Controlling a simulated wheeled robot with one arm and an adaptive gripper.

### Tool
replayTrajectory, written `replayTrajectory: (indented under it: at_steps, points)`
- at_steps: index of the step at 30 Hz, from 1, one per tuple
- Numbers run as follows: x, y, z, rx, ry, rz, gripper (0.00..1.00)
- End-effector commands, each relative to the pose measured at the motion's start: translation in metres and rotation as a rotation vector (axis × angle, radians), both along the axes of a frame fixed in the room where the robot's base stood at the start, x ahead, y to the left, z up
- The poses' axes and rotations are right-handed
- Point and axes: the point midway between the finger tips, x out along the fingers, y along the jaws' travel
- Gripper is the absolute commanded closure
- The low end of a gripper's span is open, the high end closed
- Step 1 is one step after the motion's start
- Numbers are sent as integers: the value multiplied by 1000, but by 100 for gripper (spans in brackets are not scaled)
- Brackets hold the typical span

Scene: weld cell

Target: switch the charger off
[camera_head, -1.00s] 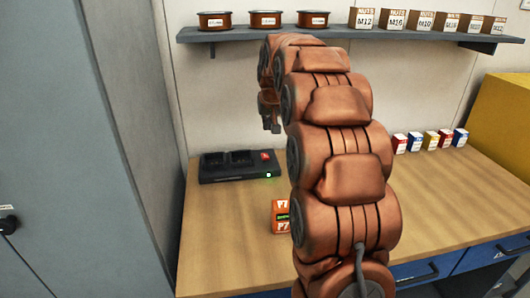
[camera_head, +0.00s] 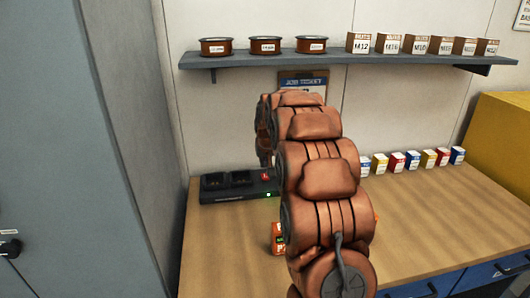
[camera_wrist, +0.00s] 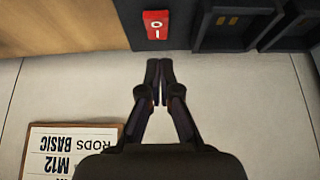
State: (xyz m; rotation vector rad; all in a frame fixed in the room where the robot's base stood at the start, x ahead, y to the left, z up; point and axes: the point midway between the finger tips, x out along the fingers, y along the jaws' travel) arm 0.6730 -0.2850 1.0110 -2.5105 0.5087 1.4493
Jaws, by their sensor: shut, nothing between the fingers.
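The charger (camera_head: 240,194) is a low dark box at the back left of the bench, with a lit green light (camera_head: 268,195) on its front. Its red switch (camera_head: 266,176) is at the right end of its top. In the wrist view the red switch (camera_wrist: 157,25) shows white O and I marks on the dark charger body (camera_wrist: 183,32). My gripper (camera_wrist: 160,62) has its fingertips together and empty, just short of the switch in that picture; a gap shows between them. In the head view my gripper (camera_head: 265,158) is above the switch, partly hidden by my arm.
An orange box (camera_head: 278,240) stands on the bench (camera_head: 220,250) in front of the charger. Several small boxes (camera_head: 412,160) line the back right. A shelf (camera_head: 340,60) with spools and nut boxes hangs above. A job ticket board (camera_head: 303,80) is on the wall. A grey cabinet (camera_head: 80,150) stands left.

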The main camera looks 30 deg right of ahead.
Motion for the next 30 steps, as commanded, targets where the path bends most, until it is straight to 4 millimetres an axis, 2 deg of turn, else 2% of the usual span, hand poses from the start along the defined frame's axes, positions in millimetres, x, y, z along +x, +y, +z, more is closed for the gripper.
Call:
replayTrajectory:
  at_steps: [12, 30]
  points:
    - [-11, 4, -32, 2, 3, -1, 100]
    - [-11, 5, -39, -7, -17, -1, 100]
